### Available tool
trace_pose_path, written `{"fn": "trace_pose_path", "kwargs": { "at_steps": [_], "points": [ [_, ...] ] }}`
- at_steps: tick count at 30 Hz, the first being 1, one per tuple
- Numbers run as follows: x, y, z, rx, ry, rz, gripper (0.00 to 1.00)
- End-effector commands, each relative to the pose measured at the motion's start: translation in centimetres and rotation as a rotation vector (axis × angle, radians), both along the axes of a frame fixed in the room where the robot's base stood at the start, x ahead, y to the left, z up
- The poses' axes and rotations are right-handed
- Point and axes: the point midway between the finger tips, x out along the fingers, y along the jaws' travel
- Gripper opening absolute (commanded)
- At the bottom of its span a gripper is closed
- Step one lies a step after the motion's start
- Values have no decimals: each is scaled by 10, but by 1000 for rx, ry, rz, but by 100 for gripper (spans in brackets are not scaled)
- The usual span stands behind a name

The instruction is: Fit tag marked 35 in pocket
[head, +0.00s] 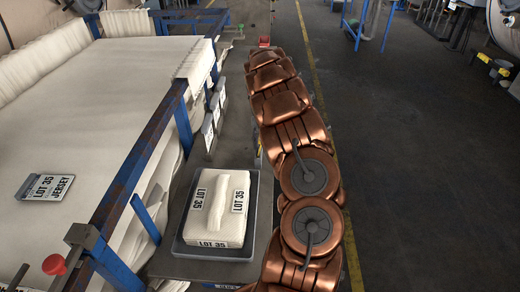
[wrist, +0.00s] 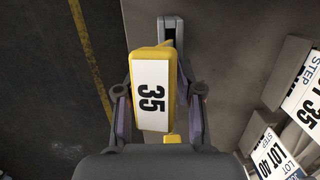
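A yellow tag (wrist: 153,92) with a white face marked 35 lies between the two fingers of my gripper (wrist: 158,118) in the wrist view. The fingers close on its two long sides. A grey slotted bracket (wrist: 170,30) shows just beyond the tag's far end. It may be the pocket, and I cannot tell whether the tag touches it. My arm hides the gripper and tag in the head view.
Cards (wrist: 268,152) marked LOT 40 and STEP are at the right of the wrist view. The head view shows a LOT 35 bundle (head: 216,207) in a dark tray (head: 180,248), a LOT 35 JERSEY card (head: 45,187) on cream cloth, and a blue frame rail (head: 140,160).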

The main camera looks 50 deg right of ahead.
Motion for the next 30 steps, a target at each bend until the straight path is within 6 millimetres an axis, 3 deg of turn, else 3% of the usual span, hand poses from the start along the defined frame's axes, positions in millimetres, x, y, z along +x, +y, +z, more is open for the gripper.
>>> {"fn": "trace_pose_path", "kwargs": {
  "at_steps": [3,6,12,18,30],
  "points": [
    [5,11,35,-19,-5,5,35],
    [7,13,56,-25,-7,7,35],
    [7,8,84,-23,-6,4,35],
    [7,7,97,-23,-5,2,35],
    [7,6,99,-23,-5,2,35]
  ]
}}
